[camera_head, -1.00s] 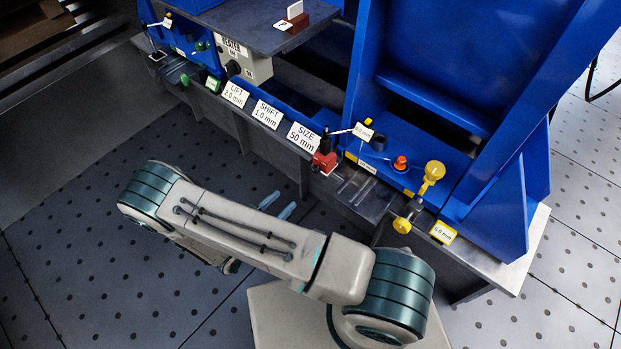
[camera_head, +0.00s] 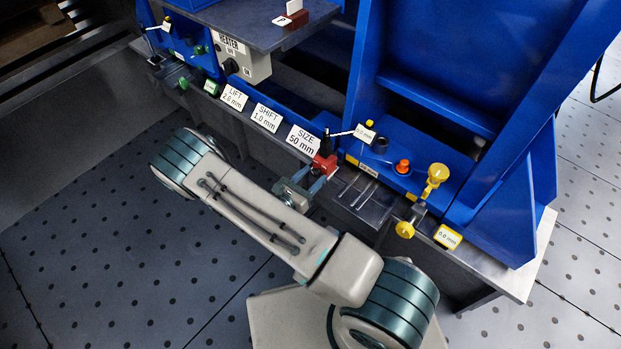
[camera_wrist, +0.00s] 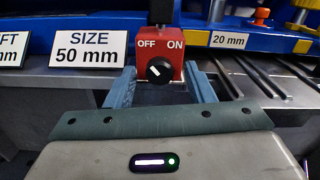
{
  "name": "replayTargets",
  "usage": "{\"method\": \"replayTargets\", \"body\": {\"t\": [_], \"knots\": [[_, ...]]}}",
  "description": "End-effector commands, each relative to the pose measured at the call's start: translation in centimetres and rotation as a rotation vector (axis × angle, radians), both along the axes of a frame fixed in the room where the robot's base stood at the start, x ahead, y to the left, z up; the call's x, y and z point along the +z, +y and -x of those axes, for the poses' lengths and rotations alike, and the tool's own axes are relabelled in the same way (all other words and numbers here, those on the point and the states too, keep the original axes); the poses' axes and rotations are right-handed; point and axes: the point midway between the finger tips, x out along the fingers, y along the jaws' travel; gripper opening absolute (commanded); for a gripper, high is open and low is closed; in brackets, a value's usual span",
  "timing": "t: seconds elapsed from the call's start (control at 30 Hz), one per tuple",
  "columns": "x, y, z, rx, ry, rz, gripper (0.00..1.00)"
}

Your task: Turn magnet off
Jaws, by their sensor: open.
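The magnet switch is a red box (camera_wrist: 172,44) marked OFF and ON, with a round black knob (camera_wrist: 158,71) on its front. The knob's white line points up and to the left, toward OFF. In the head view the red box (camera_head: 324,164) sits at the bench's front edge, right of the SIZE sign. My gripper (camera_wrist: 163,88) is open, its two blue fingers on either side of the knob, just below and in front of the box. I cannot tell whether the fingers touch it. In the head view my gripper (camera_head: 318,183) reaches the red box from the front.
A SIZE 50 mm sign (camera_wrist: 89,47) stands left of the box, and a 20 mm label (camera_wrist: 228,40) is to its right. A yellow knob (camera_head: 437,173), an orange button (camera_head: 402,166) and metal rods (camera_head: 358,190) lie further right.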

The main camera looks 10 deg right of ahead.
Motion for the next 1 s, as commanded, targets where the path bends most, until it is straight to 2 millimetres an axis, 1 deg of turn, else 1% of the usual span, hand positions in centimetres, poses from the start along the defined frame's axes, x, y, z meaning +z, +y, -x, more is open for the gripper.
{"method": "replayTargets", "body": {"t": [0.2, 0.23, 0.27, 0.3, 0.37, 0.4, 0.77, 1.0], "knots": [[0.04, -0.03, -0.03, 0.0, 0.0, 0.0, 0.49], [0.04, -0.03, -0.03, 0.0, 0.0, 0.0, 0.43], [0.04, -0.02, -0.02, 0.0, 0.0, 0.0, 0.35], [0.04, -0.02, -0.02, 0.0, 0.0, 0.0, 0.23], [0.04, -0.02, -0.02, 0.0, 0.0, 0.0, 0.07], [0.04, -0.02, -0.01, 0.0, 0.0, 0.0, 0.04], [0.08, 0.0, 0.01, 0.0, -0.037, -0.026, 0.04], [0.15, -0.01, -0.01, 0.0, -0.156, -0.111, 0.04]]}}
